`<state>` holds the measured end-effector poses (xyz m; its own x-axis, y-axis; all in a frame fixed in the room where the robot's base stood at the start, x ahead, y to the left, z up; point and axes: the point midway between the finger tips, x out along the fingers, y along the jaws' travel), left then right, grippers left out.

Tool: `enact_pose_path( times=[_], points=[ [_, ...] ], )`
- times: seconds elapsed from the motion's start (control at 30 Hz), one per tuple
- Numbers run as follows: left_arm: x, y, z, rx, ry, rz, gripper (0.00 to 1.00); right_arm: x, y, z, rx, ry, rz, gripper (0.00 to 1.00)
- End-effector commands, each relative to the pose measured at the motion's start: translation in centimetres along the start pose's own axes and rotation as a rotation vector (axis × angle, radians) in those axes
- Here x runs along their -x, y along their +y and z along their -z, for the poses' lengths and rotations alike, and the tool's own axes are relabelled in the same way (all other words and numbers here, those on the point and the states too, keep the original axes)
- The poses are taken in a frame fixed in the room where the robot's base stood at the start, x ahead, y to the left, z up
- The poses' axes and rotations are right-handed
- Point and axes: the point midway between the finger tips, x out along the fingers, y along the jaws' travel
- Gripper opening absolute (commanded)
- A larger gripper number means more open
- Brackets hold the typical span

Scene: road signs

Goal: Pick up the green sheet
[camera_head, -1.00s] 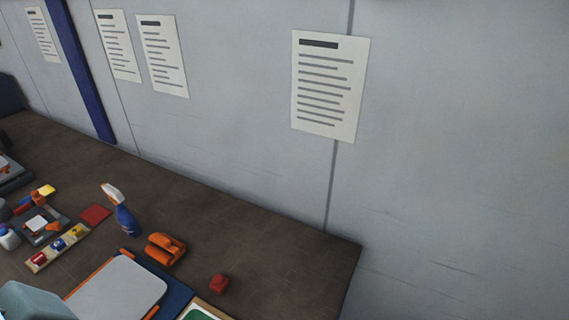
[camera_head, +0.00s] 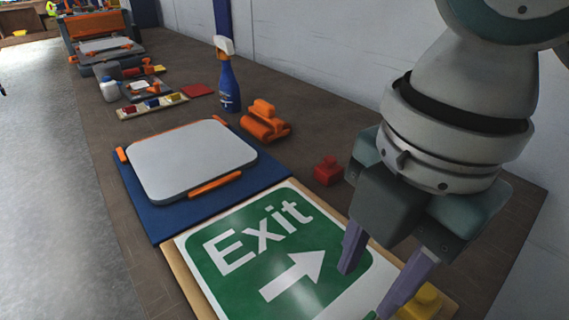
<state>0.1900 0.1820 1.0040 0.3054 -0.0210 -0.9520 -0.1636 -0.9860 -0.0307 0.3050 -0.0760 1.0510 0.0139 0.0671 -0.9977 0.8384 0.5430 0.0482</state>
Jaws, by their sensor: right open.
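The green sheet (camera_head: 245,283) bears the white word "Exit" and a white arrow. It lies on a white backing over a tan board (camera_head: 181,275) at the front of the table. My right gripper (camera_head: 365,278) comes down from the upper right, over the sheet's right side. Its two purple fingers are apart with nothing between them. One fingertip overlaps the sheet's right edge in the picture; I cannot tell whether it touches. The other is nearer the front, by the board's right side. The gripper hides part of the board. My left gripper is not in view.
A grey plate with orange edge clamps (camera_head: 190,158) sits on a blue base behind the sheet. Nearby are an orange tool (camera_head: 264,122), a red block (camera_head: 328,171), a yellow block (camera_head: 428,301) and a blue spray bottle (camera_head: 229,82). The wall borders the table's right side.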

Motion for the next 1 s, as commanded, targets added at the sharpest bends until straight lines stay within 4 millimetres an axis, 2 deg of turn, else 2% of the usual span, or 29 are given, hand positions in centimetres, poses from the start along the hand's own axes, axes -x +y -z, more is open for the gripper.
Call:
enact_pose_path(
  times=[0.03, 0.13, 0.63, 0.83, 1.0],
  points=[
    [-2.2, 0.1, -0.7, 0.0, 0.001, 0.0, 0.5, -1.9, 0.0, -0.9, 0.027, -0.02, 0.013, 0.46],
    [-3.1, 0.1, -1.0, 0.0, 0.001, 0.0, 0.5, -2.5, -0.1, -1.7, 0.067, -0.04, 0.039, 0.46],
    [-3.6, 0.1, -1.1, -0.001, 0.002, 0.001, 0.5, -8.0, -0.5, -2.2, 0.087, -0.046, 0.053, 0.46],
    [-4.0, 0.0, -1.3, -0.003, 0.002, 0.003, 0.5, -11.2, -0.8, -2.3, 0.086, -0.046, 0.053, 0.46],
    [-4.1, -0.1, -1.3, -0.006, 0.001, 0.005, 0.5, -12.3, -0.8, -2.4, 0.086, -0.048, 0.049, 0.46]
  ],
)
